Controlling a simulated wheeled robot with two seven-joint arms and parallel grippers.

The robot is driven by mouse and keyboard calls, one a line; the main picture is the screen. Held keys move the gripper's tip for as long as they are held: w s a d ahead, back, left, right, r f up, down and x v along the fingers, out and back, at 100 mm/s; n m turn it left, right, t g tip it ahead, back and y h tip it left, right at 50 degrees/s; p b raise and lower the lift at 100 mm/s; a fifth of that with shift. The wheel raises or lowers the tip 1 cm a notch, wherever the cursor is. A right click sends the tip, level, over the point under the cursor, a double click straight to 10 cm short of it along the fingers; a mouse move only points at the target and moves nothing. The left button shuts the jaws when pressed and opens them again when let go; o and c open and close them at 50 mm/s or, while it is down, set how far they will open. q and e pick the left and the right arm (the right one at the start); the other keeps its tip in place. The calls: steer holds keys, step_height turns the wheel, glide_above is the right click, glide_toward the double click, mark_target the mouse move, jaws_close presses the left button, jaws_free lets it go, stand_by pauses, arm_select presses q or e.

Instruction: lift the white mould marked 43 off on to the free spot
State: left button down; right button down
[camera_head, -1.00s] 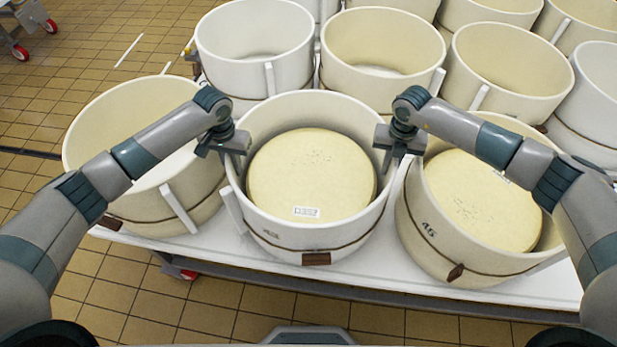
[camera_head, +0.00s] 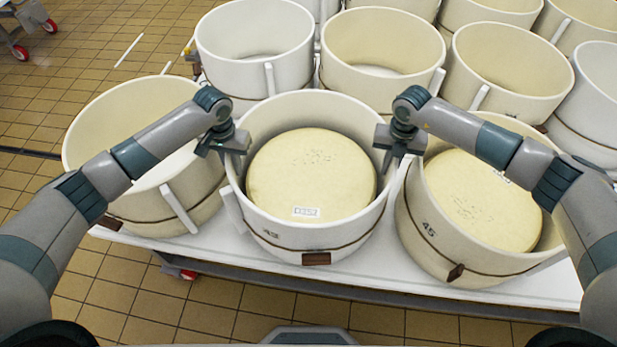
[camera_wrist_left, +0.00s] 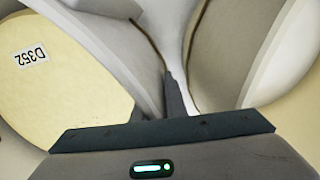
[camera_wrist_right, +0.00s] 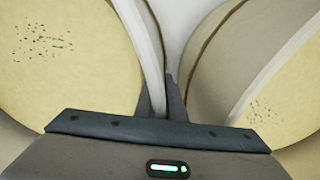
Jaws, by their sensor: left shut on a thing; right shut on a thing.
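The white mould marked 43 (camera_head: 345,238) stands upright at the front middle of the white table, with a dark strap round it and a brown tag. My left gripper (camera_head: 236,158) is shut on the mould's left rim. My right gripper (camera_head: 388,158) is shut on its right rim. The fingertips are partly hidden in both wrist views. I cannot tell any gap under the mould. No clearly free spot shows.
A cream mould (camera_head: 105,185) stands close on the left. A cream mould marked 45 (camera_head: 445,262), holding a cheese (camera_head: 480,200), stands close on the right. Several more moulds crowd behind, including a white one (camera_head: 240,60). The white table (camera_head: 350,270) shows a narrow bare front strip.

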steer(key=shift+w+d+r, duration=0.1)
steer(key=shift+r, duration=0.1)
step_height(320, 180, up, 18)
steer(key=p, duration=1.8)
steer(key=shift+d+r, duration=0.1)
stand_by(1.0)
